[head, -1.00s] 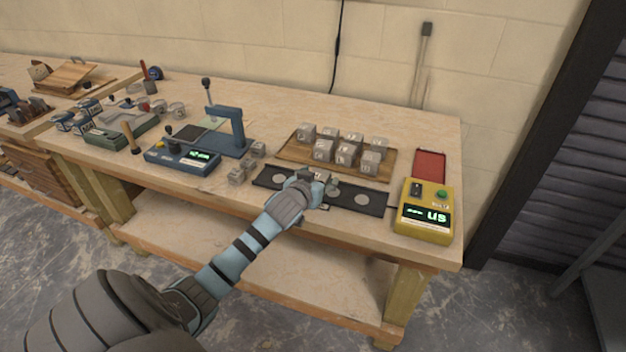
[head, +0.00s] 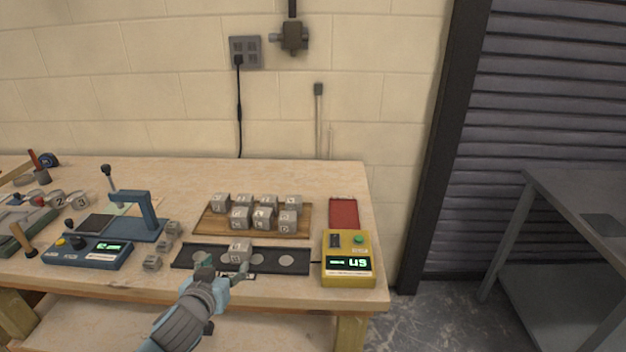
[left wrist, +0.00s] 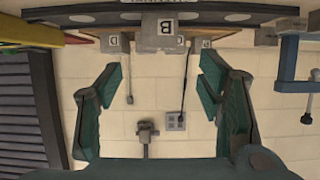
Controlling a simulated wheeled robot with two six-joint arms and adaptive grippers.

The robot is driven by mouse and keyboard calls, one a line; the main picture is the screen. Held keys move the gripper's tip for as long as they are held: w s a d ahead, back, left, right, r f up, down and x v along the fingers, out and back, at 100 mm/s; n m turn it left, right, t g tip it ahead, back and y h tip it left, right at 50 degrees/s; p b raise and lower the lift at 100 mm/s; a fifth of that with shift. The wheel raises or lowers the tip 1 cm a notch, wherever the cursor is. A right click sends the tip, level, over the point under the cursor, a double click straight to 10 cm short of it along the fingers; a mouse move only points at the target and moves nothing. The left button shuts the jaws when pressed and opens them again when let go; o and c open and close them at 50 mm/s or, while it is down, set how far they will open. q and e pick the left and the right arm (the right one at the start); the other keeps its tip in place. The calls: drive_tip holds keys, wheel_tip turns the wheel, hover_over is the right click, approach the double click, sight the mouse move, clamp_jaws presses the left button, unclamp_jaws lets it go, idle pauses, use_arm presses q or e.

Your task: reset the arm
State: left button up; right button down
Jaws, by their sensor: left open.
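My left gripper (head: 222,274) is at the front edge of the workbench, just in front of the black strip (head: 213,261). Its jaws are open with nothing between them; in the left wrist view the two green fingers (left wrist: 162,85) stand wide apart. A grey cube (head: 238,251) sits on the black strip just beyond the gripper, apart from the fingers as far as I can tell. A lettered cube (left wrist: 167,32) shows beyond the fingers in the left wrist view, which looks upside down. My right gripper is not in view.
Several grey cubes stand on a wooden board (head: 212,228) behind the strip. A yellow meter (head: 348,262) and a red tray (head: 344,212) are at the right. A blue press device (head: 150,218) stands left. A grey metal table (head: 560,180) is far right.

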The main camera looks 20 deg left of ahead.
use_arm(q)
drive_tip(key=s+d+f+m+g+h, duration=0.1)
drive_tip(key=s+d+f+m+g, duration=0.15)
drive_tip(key=s+d+f, duration=0.4)
drive_tip(key=s+d+f+m+g+h, duration=0.1)
drive_tip(key=s+d+f+g, duration=0.25)
drive_tip(key=s, duration=0.65)
drive_tip(key=s+d+f+m+g+h, duration=0.1)
drive_tip(key=s+d+f+g+h, duration=0.2)
drive_tip(key=s+f, duration=0.4)
drive_tip(key=s+f+g+y, duration=0.1)
drive_tip(key=s+f, duration=0.1)
drive_tip(key=f, duration=0.8)
drive_tip(key=s+f, duration=0.2)
drive_tip(key=f, duration=0.7)
drive_tip(key=s+a+f+g, duration=0.1)
drive_tip(key=s+f, duration=0.9)
drive_tip(key=s, duration=0.2)
drive_tip(key=shift+f, duration=0.3)
drive_tip(key=shift+s+a, duration=0.1)
drive_tip(key=shift+c, duration=0.3)
